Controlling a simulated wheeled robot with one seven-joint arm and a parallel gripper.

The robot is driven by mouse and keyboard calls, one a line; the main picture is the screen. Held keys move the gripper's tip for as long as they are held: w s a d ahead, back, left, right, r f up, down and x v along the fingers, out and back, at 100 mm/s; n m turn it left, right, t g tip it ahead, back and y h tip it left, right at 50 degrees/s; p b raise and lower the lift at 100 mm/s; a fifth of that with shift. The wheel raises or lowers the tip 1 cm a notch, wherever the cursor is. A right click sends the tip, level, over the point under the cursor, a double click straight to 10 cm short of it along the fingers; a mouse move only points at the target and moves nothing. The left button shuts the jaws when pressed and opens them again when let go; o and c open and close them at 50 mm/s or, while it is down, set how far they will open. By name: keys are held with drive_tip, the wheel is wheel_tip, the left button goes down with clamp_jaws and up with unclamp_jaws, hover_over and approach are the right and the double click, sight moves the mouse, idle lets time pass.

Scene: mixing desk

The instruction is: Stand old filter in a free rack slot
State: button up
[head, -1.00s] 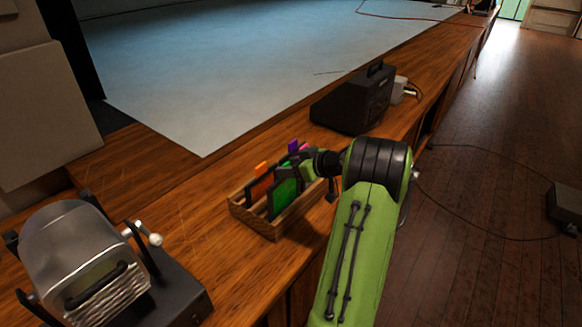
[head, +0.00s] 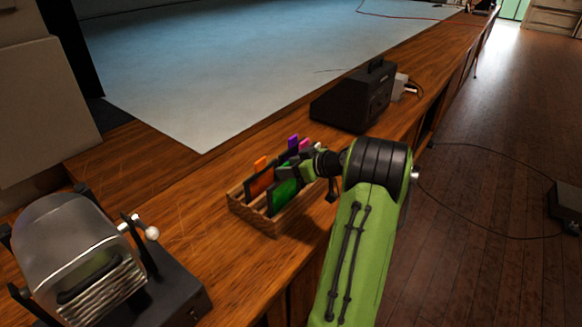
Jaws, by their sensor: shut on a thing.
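The wooden rack (head: 252,222) stands on the desk edge and holds upright colour filters in dark frames. An orange filter (head: 261,181) with an orange tab is at its left. A green filter (head: 285,194) stands nearer the front. A purple tab (head: 293,142) and a pink tab (head: 304,144) show behind my gripper. My gripper (head: 289,168) is over the rack, shut at the top of what appears to be the green filter. The green filter looks upright, low within the rack. Its lower edge and slot are hidden by the rack wall. No label shows which filter is old.
A metal-hooded lamp (head: 75,250) with a side knob stands at the lower left. A black speaker-like box (head: 352,98) and a small white object (head: 400,84) are beyond the rack. Bare wooden desk lies between lamp and rack.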

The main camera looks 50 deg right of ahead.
drive_tip(key=shift+f+b, duration=1)
drive_tip(key=shift+b, duration=0.05)
drive_tip(key=o, duration=1.5)
drive_tip(key=p+v, duration=0.2)
drive_tip(key=v, duration=1.3)
drive_tip(key=shift+s+r, duration=0.2)
drive_tip(key=shift+s, duration=0.15)
